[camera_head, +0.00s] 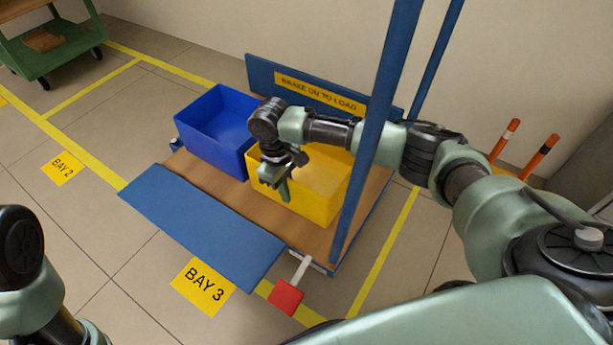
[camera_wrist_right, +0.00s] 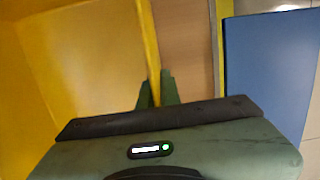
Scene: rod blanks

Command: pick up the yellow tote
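The yellow tote (camera_head: 325,181) stands on the brown deck of a blue cart, right of a blue tote. My right gripper (camera_head: 284,190) is at the tote's near wall, pointing down over its rim. In the right wrist view, the tote wall (camera_wrist_right: 152,45) runs between the two green fingers (camera_wrist_right: 157,90), one on each side. They sit close against it, and the gripper looks shut on the wall. My right arm hides part of the tote's rim and inside. Part of my left arm shows at the lower left, but its gripper is out of view.
The blue tote (camera_head: 217,128) stands close beside the yellow one. A blue post (camera_head: 377,125) rises at the cart's right, near my right arm. A blue flap (camera_head: 199,226) and red pedal (camera_head: 285,298) are in front. A green trolley (camera_head: 50,50) stands far left.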

